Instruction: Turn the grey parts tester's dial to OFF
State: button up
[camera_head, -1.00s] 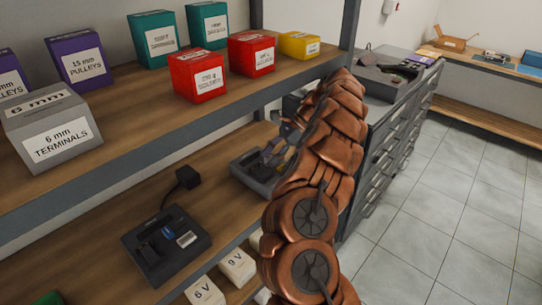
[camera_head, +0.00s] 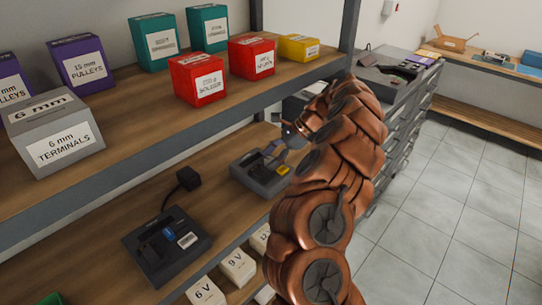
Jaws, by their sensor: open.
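A grey device (camera_head: 248,178) with a yellow patch, which looks like the grey parts tester, sits on the lower shelf near the middle of the picture. Its dial and markings are too small to make out. My copper arm rises from the bottom right and bends over beside it. My gripper (camera_head: 287,136) is at the arm's far end, just above and behind the device, partly hidden by the arm. It is open. I cannot tell whether it touches the device.
A darker device (camera_head: 151,262) with a blue part and a black plug block (camera_head: 188,179) are on the lower shelf. Boxes, including grey terminals (camera_head: 42,119) and red ones (camera_head: 205,96), line the upper shelf. White voltage-marked boxes (camera_head: 238,266) stand below. Drawers (camera_head: 402,128) stand right; tiled floor is clear.

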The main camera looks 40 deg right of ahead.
jog(key=shift+s+r+m+t+h+p, duration=0.15)
jog(key=shift+m+t+h+p, duration=0.45)
jog(key=shift+m+t+p, duration=0.6)
jog(key=shift+a+m+p, duration=0.1)
jog(key=shift+m+p, duration=0.35)
jog(key=shift+m, duration=0.25)
jog(key=shift+h, duration=0.3)
